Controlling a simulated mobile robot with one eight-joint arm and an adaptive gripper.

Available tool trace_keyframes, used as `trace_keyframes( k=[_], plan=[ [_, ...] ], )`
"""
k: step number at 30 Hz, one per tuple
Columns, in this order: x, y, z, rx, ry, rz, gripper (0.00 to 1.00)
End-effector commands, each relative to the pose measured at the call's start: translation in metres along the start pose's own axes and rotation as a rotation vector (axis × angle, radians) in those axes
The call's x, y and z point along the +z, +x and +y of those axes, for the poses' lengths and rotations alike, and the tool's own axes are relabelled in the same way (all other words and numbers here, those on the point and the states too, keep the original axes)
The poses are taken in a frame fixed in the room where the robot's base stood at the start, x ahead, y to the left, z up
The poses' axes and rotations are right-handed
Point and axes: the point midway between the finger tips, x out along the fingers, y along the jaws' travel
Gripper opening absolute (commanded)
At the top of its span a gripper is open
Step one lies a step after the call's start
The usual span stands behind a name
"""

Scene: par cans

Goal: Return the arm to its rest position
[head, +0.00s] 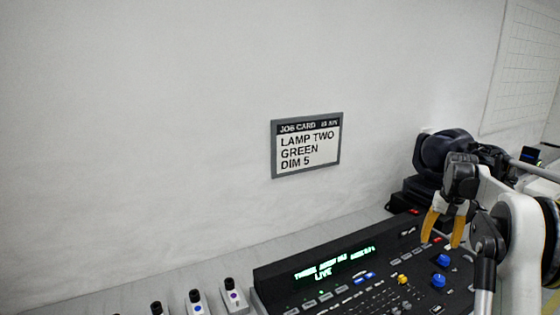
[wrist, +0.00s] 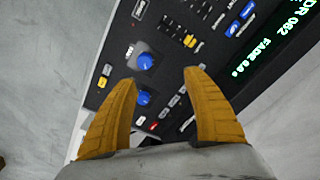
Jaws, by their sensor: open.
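My gripper (head: 444,228) hangs from my white arm at the right of the head view, with its yellow fingers pointing down over the right part of the black lighting console (head: 290,268). In the wrist view my gripper (wrist: 161,95) is open, with its two yellow fingers apart and nothing between them. The console (wrist: 118,60) lies beyond the fingertips, with blue knobs (wrist: 145,61), buttons and a lit green display (wrist: 268,55). I cannot tell the exact gap between the fingertips and the console.
A framed job card (head: 306,146) on the wall reads LAMP TWO GREEN DIM 5. Several small switch units (head: 196,301) stand left of the console. Black equipment (head: 446,155) sits behind my gripper. A gridded sheet (head: 522,65) hangs at the upper right. The wall area at left is clear.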

Motion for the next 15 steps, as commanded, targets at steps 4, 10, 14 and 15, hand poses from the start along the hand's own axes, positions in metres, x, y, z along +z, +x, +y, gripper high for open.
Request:
trace_keyframes(
  k=[4, 10, 14, 15],
  plan=[
    [0.040, -0.058, -0.055, -0.002, -0.065, 0.078, 0.59],
    [0.115, -0.113, -0.115, -0.015, -0.150, 0.186, 0.59],
    [0.173, -0.134, -0.145, -0.031, -0.204, 0.257, 0.59],
    [0.193, -0.138, -0.153, -0.036, -0.221, 0.279, 0.59]
  ],
)
